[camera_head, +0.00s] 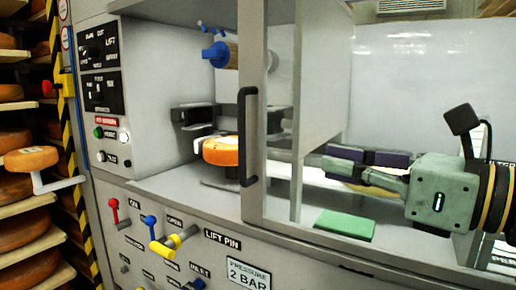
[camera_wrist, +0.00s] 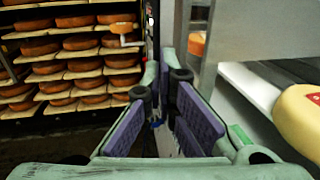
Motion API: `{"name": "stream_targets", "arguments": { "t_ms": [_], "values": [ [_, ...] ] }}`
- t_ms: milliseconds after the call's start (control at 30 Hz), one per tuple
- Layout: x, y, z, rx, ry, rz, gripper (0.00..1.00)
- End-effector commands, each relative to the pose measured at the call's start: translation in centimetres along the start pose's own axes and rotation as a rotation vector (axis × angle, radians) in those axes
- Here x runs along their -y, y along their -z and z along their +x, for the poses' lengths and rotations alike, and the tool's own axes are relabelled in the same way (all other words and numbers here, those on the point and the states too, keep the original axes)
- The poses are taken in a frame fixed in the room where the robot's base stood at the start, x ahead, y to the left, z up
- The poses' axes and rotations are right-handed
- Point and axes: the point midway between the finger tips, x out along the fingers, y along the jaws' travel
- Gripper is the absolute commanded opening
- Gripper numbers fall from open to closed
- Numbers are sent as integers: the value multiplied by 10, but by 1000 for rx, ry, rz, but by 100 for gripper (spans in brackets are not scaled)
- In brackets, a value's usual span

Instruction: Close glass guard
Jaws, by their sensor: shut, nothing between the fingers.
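The glass guard (camera_head: 254,60) is a clear panel with a grey upright frame on the front of the machine. Its black vertical handle (camera_head: 248,137) is near the frame's left edge. The bay to the left of the frame stands uncovered. My gripper (camera_head: 330,160) is to the right of the handle and apart from it, pointing left. Its purple-padded fingers also show in the wrist view (camera_wrist: 166,85). They are shut with nothing between them. The handle cannot be made out in the wrist view.
An orange cheese wheel (camera_head: 221,150) sits in the uncovered bay. A yellow cheese (camera_wrist: 300,118) with a red label is at the right in the wrist view. A green block (camera_head: 344,225) lies on the ledge. Levers (camera_head: 162,247) stick out below. Cheese racks (camera_wrist: 75,65) stand beyond.

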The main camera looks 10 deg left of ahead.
Motion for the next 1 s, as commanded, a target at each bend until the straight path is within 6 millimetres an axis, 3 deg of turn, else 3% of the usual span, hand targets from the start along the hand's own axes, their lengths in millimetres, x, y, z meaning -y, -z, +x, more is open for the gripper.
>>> {"name": "stream_targets", "arguments": {
  "t_ms": [167,600,800,1000],
  "values": [
    [-2,-1,23,-4,-4,-3,0],
    [-2,-3,112,-2,-6,-1,0],
    [-1,-2,133,1,-4,1,0],
    [-1,-1,138,2,-3,0,0]
  ]
}}
